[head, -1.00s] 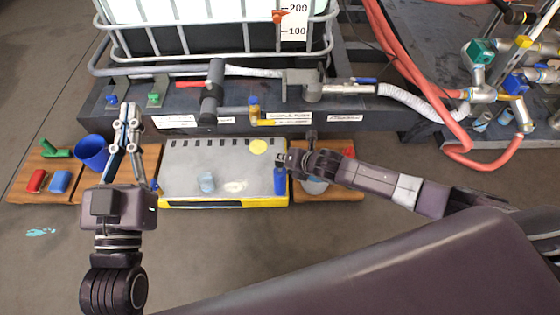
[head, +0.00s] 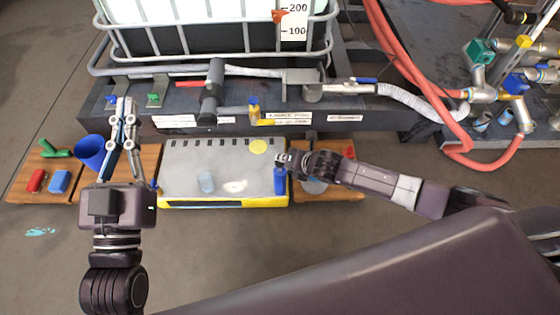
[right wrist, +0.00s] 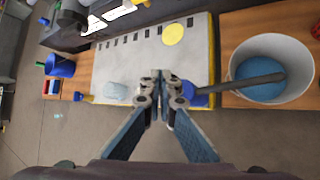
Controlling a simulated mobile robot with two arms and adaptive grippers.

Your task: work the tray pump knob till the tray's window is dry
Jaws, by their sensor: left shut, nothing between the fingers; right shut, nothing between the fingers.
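A blue knob (head: 280,181) stands at the tray's right front corner. My right gripper (head: 280,160) is shut and empty just above and beside the knob. In the right wrist view its fingertips (right wrist: 160,78) are together over the tray, left of the knob (right wrist: 197,97); contact is unclear. My left gripper (head: 125,103) is shut and empty, left of the tray.
A blue cup (head: 90,152) and red and blue blocks (head: 59,181) lie at the left. A white bucket (right wrist: 235,48) with blue contents and a dark handle stands right of the tray. A black base with pipes (head: 380,118) lies behind.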

